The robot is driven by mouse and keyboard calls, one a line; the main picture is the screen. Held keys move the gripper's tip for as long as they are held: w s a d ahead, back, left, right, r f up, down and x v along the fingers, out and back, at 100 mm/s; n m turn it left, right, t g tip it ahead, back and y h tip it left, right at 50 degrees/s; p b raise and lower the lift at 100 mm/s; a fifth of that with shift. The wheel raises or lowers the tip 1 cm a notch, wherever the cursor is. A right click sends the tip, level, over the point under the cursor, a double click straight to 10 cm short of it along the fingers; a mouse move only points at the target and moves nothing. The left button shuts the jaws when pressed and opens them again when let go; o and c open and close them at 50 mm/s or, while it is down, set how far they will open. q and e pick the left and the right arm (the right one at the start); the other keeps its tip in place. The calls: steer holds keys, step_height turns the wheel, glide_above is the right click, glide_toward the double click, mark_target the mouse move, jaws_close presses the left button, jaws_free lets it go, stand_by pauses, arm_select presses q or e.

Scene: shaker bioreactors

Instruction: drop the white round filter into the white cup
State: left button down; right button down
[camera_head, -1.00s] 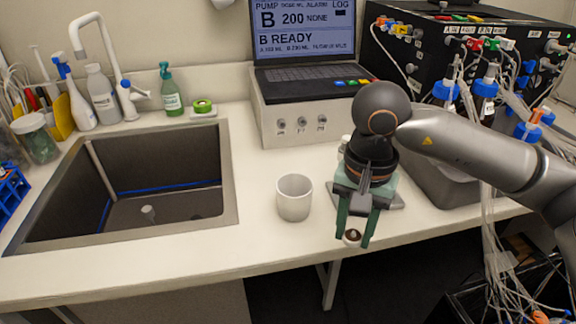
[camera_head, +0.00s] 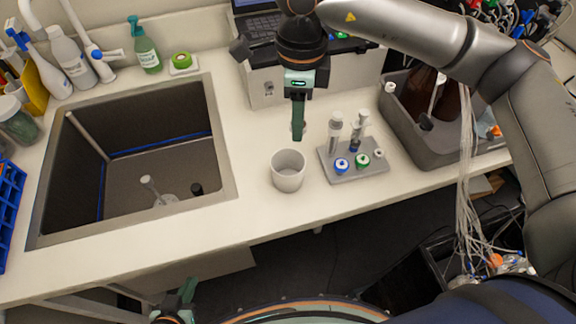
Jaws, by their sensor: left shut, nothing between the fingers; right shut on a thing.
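The white cup (camera_head: 288,172) stands upright on the counter, right of the sink, its opening facing up and appearing empty. My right gripper (camera_head: 298,130) points down just behind and slightly right of the cup in the picture. Its dark green fingers are shut on the white round filter (camera_head: 298,127), of which only a small part shows at the fingertips. The filter appears above the cup's rim line in the picture, apart from the cup. My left gripper (camera_head: 186,292) is low at the bottom edge, in front of the counter, shut and empty.
A grey rack (camera_head: 341,176) with tubes and blue and green caps stands close right of the cup. The sink (camera_head: 230,150) opens to the left. A grey tub (camera_head: 398,130) with brown bottles stands further right. The counter in front of the cup is narrow.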

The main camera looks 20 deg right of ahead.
step_height(320, 180, down, 5)
steer(key=shift+b, duration=0.9)
steer(key=shift+c, duration=2.1)
jaws_free()
steer(key=shift+r, duration=0.15)
step_height(320, 180, up, 12)
steer(key=shift+r+b, duration=0.2)
steer(key=shift+b, duration=0.45)
